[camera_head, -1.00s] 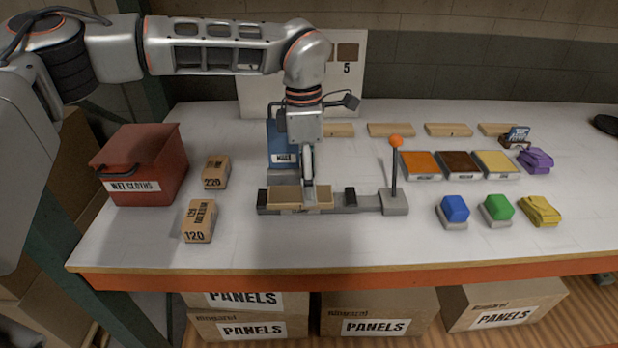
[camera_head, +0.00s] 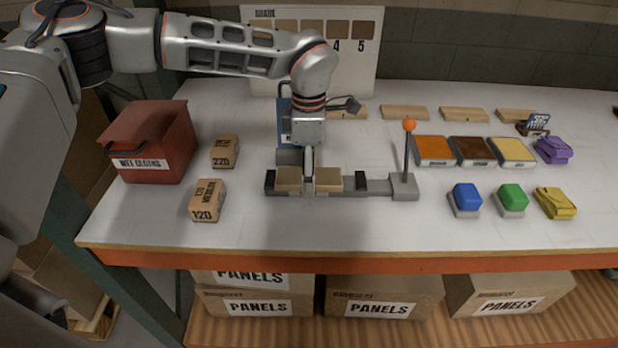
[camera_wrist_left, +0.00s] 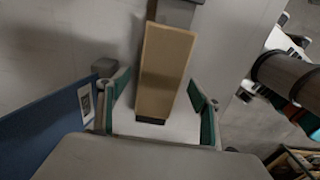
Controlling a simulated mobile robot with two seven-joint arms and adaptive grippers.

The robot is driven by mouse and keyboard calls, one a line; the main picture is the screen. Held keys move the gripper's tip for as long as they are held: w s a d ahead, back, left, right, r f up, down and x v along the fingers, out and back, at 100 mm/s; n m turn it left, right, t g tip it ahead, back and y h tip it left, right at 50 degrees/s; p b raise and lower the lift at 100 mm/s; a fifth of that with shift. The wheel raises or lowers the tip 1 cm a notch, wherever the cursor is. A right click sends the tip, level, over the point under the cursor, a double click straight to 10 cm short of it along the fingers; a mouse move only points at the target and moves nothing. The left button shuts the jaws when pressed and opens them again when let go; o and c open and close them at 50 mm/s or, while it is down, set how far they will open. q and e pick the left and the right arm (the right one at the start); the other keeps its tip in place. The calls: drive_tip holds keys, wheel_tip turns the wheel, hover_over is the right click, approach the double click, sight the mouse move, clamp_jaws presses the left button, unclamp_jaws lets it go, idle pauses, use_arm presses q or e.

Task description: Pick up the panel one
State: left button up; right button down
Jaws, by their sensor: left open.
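A tan wooden panel (camera_head: 328,180) lies in a grey clamp fixture (camera_head: 375,187) near the middle of the table. My left gripper (camera_head: 308,178) points down over the panel's middle and hides part of it. In the left wrist view the panel (camera_wrist_left: 165,70) runs lengthwise between the two green-padded fingers of my left gripper (camera_wrist_left: 160,108). The fingers are open, with a gap on each side of the panel. Several similar panels (camera_head: 404,112) lie in a row at the back. My right gripper is not in view.
An upright lever with an orange ball (camera_head: 409,125) stands at the fixture's right end. A blue box (camera_head: 284,118) stands close behind my gripper. Left are a red bin (camera_head: 150,140) and small cartons (camera_head: 206,200). Right are colour trays (camera_head: 434,150), blocks and cloths. The front table strip is clear.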

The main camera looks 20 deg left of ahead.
use_arm(q)
drive_tip(key=c, duration=1.2)
drive_tip(key=shift+r, duration=0.1)
drive_tip(key=shift+c, duration=0.2)
